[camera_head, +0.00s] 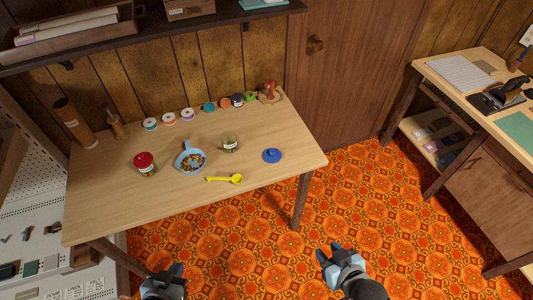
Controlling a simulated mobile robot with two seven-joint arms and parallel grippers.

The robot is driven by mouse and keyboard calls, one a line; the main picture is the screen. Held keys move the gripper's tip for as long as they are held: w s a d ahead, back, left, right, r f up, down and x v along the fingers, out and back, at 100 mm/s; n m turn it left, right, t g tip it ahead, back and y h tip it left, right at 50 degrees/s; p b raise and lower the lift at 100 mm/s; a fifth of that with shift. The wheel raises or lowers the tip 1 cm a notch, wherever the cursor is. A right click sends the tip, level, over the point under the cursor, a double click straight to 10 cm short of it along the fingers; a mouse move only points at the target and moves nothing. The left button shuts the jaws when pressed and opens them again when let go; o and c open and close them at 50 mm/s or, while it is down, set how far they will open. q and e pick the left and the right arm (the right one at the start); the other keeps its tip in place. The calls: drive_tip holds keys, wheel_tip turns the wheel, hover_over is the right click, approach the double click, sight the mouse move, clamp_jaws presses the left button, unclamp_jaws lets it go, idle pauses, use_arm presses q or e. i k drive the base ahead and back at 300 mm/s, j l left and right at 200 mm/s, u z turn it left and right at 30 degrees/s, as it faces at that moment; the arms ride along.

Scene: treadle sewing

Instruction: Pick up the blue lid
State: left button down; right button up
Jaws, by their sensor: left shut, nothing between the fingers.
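The blue lid (272,156) lies flat on the wooden table (110,200), near its right end, with a small knob on top. My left gripper (168,275) is at the bottom of the head view, in front of the table and well away from the lid; it is shut and empty. My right gripper (335,254) is right of the table's front leg, over the floor, below and to the right of the lid. Its two fingertips stand apart, with nothing between them.
Left of the lid are an open glass jar (229,143), a yellow scoop (226,179), a light blue bowl (181,160) of colourful pieces and a red-lidded jar (145,163). Several small round containers line the back. The tabletop in front of the lid is clear.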

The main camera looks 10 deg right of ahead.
sight(271, 155)
drive_tip(key=i+l+u, duration=0.1)
drive_tip(key=u, duration=0.3)
drive_tip(key=l+u, duration=0.2)
drive_tip(key=u, duration=0.2)
drive_tip(key=i+l+u, duration=0.1)
drive_tip(key=l+u, duration=0.15)
drive_tip(key=u, duration=0.15)
drive_tip(key=l+u, duration=0.35)
drive_tip(key=l, duration=1.6)
drive_tip(key=i+u, duration=0.05)
